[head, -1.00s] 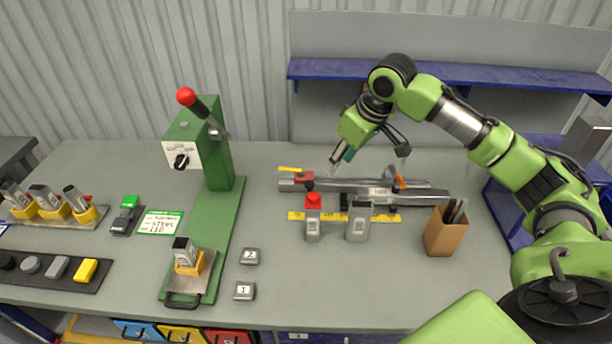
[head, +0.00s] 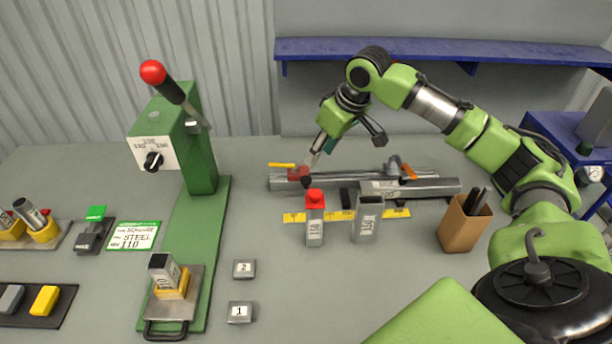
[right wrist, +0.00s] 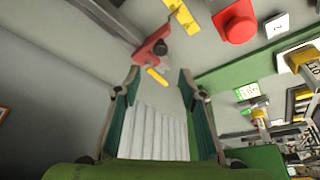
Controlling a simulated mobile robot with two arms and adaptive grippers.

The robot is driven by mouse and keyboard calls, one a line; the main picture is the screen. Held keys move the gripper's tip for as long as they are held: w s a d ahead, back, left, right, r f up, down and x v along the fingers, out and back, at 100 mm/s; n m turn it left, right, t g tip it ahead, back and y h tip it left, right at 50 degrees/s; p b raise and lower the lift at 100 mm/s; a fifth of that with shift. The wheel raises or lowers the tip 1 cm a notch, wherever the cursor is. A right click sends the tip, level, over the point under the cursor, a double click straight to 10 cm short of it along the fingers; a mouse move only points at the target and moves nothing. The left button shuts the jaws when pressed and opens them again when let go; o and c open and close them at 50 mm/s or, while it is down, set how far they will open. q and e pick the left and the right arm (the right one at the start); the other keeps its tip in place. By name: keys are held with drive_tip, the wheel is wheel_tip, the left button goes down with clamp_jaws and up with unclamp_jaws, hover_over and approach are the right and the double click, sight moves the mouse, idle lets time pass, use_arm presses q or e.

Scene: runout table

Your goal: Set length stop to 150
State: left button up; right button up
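The length stop is a red block (head: 298,174) with a yellow lever (head: 281,165) and a dark knob, at the left end of the grey rail (head: 335,180). In the right wrist view the red block (right wrist: 151,48) and yellow lever (right wrist: 157,77) lie just beyond my fingertips. My right gripper (head: 316,158) is above and right of the block; whether it touches is unclear. Its fingers (right wrist: 156,84) are apart with nothing between them. A yellow scale (head: 330,215) lies in front of the rail; its numbers are too small to read. My left gripper is out of view.
A red-topped grey block (head: 315,220) and a grey tube (head: 367,222) stand before the rail. A brown holder (head: 463,224) stands right. A green press (head: 195,150) with a red-knobbed lever stands left. A card (head: 134,236) reads square, steel, 110.

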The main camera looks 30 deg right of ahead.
sight(306, 179)
drive_tip(key=p+x, duration=0.2)
drive_tip(key=x, duration=0.8)
drive_tip(key=shift+w+f, duration=0.25)
drive_tip(key=shift+f, duration=0.45)
drive_tip(key=shift+c, duration=0.5)
